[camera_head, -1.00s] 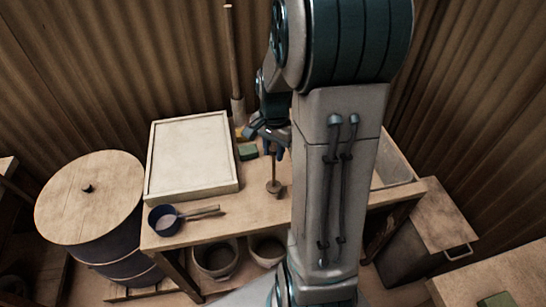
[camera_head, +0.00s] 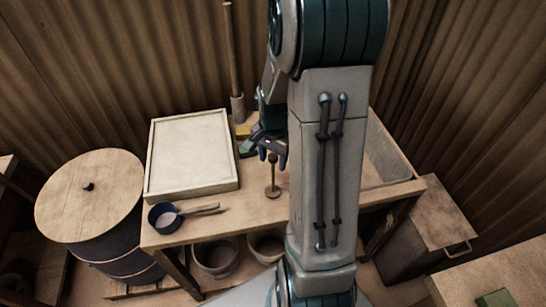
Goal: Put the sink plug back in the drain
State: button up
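My gripper (camera_head: 271,157) is over the middle of the wooden worktop, pointing down. Its fingers are at the top of a small upright wooden-brown object with a thin stem, a knob and a round base (camera_head: 273,192). The view is too small to tell whether the fingers touch or grip the knob. The base appears to be on or just above the worktop. A grey sink basin (camera_head: 388,165) is at the right end of the worktop, partly hidden behind my arm. I cannot make out a separate plug or the drain.
A pale framed board (camera_head: 192,153) lies on the left of the worktop (camera_head: 245,215). A dark-blue dipper (camera_head: 164,218) is in front of it. A lidded barrel (camera_head: 88,195) stands at the left.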

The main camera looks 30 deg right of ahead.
jog(key=shift+r, duration=0.6)
notch_tip(320, 180, up, 11)
jog(key=s+a+r+n+t, duration=0.3)
jog(key=s+a+n, duration=0.9)
jog(key=shift+s+r, duration=0.35)
jog(key=shift+s, duration=0.05)
jog(key=shift+c, duration=1.3)
jog(key=shift+d, duration=0.15)
